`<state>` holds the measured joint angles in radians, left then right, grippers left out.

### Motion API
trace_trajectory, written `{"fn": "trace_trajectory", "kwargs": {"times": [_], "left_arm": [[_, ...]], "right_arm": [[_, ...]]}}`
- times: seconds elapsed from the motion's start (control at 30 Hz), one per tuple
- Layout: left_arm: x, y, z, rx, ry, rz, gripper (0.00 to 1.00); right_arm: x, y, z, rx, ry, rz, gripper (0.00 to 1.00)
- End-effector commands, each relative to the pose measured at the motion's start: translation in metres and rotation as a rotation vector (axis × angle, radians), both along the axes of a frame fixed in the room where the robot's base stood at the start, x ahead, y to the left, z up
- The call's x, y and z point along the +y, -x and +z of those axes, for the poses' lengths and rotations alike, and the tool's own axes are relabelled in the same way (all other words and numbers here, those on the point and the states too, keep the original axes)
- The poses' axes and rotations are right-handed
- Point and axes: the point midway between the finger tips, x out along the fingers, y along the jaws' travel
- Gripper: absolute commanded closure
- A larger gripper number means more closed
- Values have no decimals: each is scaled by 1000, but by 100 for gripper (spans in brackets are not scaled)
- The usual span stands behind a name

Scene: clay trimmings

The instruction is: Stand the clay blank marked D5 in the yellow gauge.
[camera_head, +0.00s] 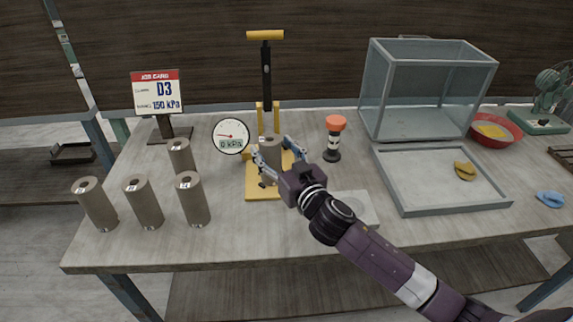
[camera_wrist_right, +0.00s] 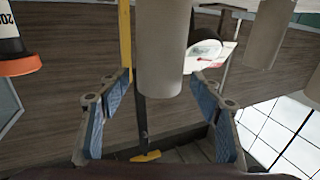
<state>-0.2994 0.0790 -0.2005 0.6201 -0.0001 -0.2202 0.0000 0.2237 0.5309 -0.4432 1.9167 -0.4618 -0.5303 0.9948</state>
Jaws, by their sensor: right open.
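The yellow gauge (camera_head: 252,190) stands mid-table, with a black column and a yellow top handle. A grey-brown clay blank (camera_head: 269,146) stands upright at it, its foot partly hidden by my gripper. My right gripper (camera_head: 277,154) is open, its fingers on either side of this blank. In the right wrist view the blank (camera_wrist_right: 160,45) shows between the spread blue finger pads (camera_wrist_right: 163,100). Several other blanks stand upright at left, including a back one (camera_head: 181,157), a right one (camera_head: 193,200), a middle one (camera_head: 143,202) and a left one (camera_head: 96,204). Their marks are too small to read.
A job card (camera_head: 158,93) reads D3, 150 kPa. The round dial (camera_head: 230,136) reads 0 kPa. An orange-capped bottle (camera_head: 333,138) stands right of the gauge. A grey tray (camera_head: 440,208), a glass case (camera_head: 425,90) and a red bowl (camera_head: 496,137) fill the right side.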

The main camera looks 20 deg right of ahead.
Motion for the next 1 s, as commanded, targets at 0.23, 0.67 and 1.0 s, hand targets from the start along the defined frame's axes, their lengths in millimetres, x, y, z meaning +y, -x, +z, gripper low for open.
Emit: {"fn": "trace_trajectory", "kwargs": {"times": [0.23,0.67,1.0], "left_arm": [[1,0,-8,0,-1,0,74],[1,0,-14,1,-1,1,74],[1,0,-14,1,-1,0,74]], "right_arm": [[-5,50,-3,3,-2,0,41],[-11,94,0,0,0,-1,41],[-11,95,1,-1,0,-1,41]]}}
